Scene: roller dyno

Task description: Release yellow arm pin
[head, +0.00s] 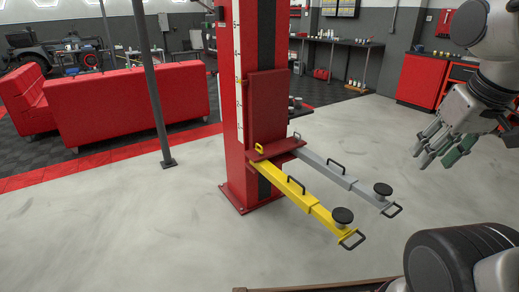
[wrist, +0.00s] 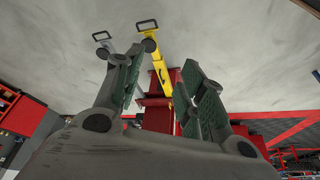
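The yellow lift arm (head: 308,201) reaches out from the red lift post (head: 243,100) toward the lower right, with a black round pad and a black end handle. A small yellow loop (head: 259,147), which looks like the arm's pin, stands upright at its post end. In the wrist view the yellow arm (wrist: 159,62) shows between my fingers, far off; I cannot make out the pin there. My gripper (head: 435,152) is open and empty at the right, well apart from the arm. Its green-padded fingers also show spread in the wrist view (wrist: 160,78).
A grey lift arm (head: 343,174) lies beside the yellow one, nearer my gripper. A grey slanted pole (head: 152,85) and red sofas (head: 135,103) stand at the left. Red cabinets (head: 418,82) are at the back right. The floor between gripper and arms is clear.

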